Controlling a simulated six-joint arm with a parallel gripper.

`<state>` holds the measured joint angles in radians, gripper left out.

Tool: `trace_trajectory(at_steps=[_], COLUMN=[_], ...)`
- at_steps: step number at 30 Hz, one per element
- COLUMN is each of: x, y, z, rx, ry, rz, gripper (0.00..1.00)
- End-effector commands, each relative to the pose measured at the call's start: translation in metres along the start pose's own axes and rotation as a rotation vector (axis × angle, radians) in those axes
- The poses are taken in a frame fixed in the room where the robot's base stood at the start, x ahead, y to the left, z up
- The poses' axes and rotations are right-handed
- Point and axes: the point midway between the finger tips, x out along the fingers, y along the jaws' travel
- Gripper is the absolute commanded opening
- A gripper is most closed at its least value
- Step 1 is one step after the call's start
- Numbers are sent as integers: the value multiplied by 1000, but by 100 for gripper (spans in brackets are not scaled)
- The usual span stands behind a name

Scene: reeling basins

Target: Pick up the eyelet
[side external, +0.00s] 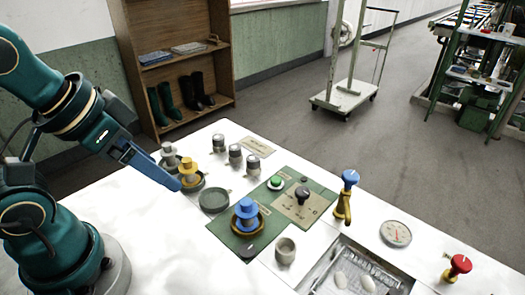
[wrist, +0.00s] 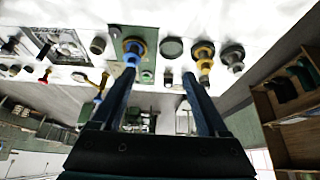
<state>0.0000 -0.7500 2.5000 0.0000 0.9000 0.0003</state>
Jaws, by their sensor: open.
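I cannot tell for certain which piece is the eyelet. Three flanged upright pieces look alike: a blue one (side external: 246,213) on a yellow-brown ring on the green mat, a yellow one (side external: 188,173) and a grey one (side external: 169,156), both at the back left of the table. In the wrist view the blue piece (wrist: 133,54) shows by the left fingertip, the yellow piece (wrist: 204,62) beyond the right one. My gripper (wrist: 160,69) is open, with nothing between its fingers. In the side view my gripper (side external: 172,182) is left of the yellow piece, partly overlapping it in the picture.
An empty green dish (side external: 214,199) lies between the yellow and blue pieces. Several small grey cylinders (side external: 235,154) stand behind. A blue-topped yellow post (side external: 343,198), a grey cup (side external: 286,250), a dial (side external: 396,233), a red knob (side external: 460,264) and a basin (side external: 352,270) with pale lumps stand rightward.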

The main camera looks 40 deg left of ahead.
Motion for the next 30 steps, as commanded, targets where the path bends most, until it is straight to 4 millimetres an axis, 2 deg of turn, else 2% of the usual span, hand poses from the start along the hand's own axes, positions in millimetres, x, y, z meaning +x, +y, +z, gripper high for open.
trace_trajectory(at_steps=[2,5,9,14,20,24,30], x=[0,-8,-16,-10,20,52,111], y=[0,1,-2,-14,-44,-72,-118], z=[0,-17,-55,-102,-155,-181,-194], rx=[15,45,70,68,43,10,-58], ry=[2,52,86,85,48,8,-69], rz=[0,4,-2,-20,-47,-64,-79], gripper=[77,77,77,77,77,77,77])
